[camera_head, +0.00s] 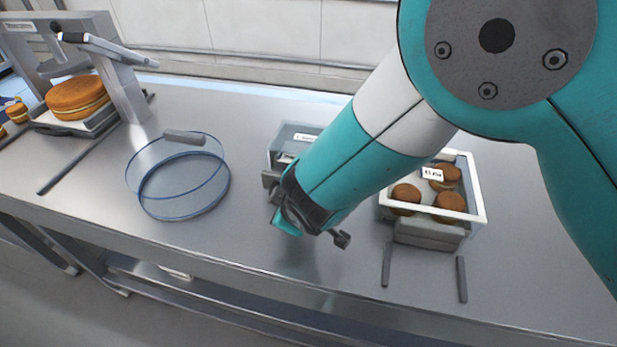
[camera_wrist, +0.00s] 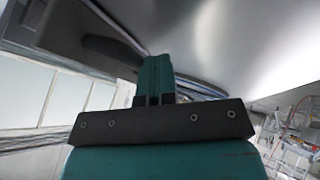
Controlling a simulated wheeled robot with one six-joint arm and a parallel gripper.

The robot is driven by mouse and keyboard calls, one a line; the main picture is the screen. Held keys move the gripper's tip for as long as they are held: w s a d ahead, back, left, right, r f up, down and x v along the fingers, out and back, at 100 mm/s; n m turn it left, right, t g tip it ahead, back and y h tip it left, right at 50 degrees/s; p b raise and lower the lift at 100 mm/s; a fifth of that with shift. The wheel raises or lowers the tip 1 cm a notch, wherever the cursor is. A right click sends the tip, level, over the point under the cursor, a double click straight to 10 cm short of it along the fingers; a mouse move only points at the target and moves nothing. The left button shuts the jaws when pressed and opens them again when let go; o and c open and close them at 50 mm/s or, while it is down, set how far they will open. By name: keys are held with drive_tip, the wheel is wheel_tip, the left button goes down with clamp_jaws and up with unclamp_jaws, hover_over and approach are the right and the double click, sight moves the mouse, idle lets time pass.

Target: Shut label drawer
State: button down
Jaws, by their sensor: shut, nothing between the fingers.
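A grey box with a small white label (camera_head: 287,132), which may be the label drawer unit, stands on the steel bench and is mostly hidden behind my arm. I cannot tell how far any drawer in it is out. My gripper (camera_head: 284,224) is in front of this box, low over the bench. In the wrist view my gripper (camera_wrist: 155,78) has its two teal fingers together with nothing between them. I cannot tell whether it touches the box.
A clear round cover (camera_head: 180,188) with a grey handle lies left of my gripper. A white-rimmed bin (camera_head: 483,200) of filled rounds stands at right, with two dark bars before it. A machine (camera_head: 118,88) holding a large filled round is at far left.

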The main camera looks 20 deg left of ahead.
drive_tip(key=w+b, duration=0.1)
drive_tip(key=w, duration=0.4)
drive_tip(key=shift+w+f, duration=0.1)
drive_tip(key=shift+w+r, duration=0.2)
drive_tip(key=shift+w, duration=0.15)
